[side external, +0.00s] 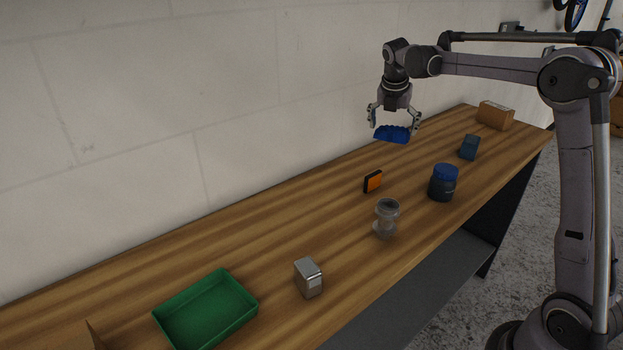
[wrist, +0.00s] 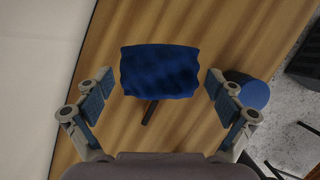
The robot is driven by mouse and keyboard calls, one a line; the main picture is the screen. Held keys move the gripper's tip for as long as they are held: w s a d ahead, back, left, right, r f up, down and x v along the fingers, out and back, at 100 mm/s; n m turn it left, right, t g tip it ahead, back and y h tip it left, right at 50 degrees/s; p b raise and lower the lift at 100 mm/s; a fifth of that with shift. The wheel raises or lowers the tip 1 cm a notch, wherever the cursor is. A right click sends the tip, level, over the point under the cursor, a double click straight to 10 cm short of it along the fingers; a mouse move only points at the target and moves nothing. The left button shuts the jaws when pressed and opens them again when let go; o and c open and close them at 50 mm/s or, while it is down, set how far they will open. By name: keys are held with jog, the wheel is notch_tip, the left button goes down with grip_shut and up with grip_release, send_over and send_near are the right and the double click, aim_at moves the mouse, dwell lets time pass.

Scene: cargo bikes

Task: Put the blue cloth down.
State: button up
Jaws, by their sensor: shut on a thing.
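The blue cloth (side external: 392,133) is a small, wavy-edged dark blue piece. It hangs in the air above the far half of the wooden bench (side external: 270,230), clear of the surface. My gripper (side external: 394,121) is shut on it, with one finger at each side. In the wrist view the cloth (wrist: 160,72) lies between and just beyond the fingertips (wrist: 160,88). It covers part of the bench below.
Nearer are a glass (side external: 386,217), a metallic block (side external: 308,277) and a green tray (side external: 250,303). A wall (side external: 200,100) runs behind.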

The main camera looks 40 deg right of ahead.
jog(key=s+a+n+t+y, duration=0.1)
jog(key=s+a+n, duration=0.25)
jog(key=a, duration=0.75)
jog(key=s+a+n+t+y, duration=0.1)
jog(key=s+a+n, duration=0.3)
jog(key=a, duration=0.7)
jog(key=shift+n, duration=0.55)
jog(key=w+a+f, duration=0.1)
jog(key=a+f, duration=0.1)
jog(key=a, duration=0.1)
jog(key=w+a+f, duration=0.2)
jog(key=a+f, duration=0.1)
jog(key=a, duration=0.1)
jog(key=w+a+f, duration=0.1)
jog(key=a+f, duration=0.1)
jog(key=a, duration=0.1)
jog(key=shift+w+a+f, duration=0.2)
jog(key=shift+w+a, duration=0.15)
jog(key=shift+a+f, duration=0.15)
jog(key=shift+f, duration=2)
jog(key=shift+f, duration=0.2)
jog(key=o, duration=0.8)
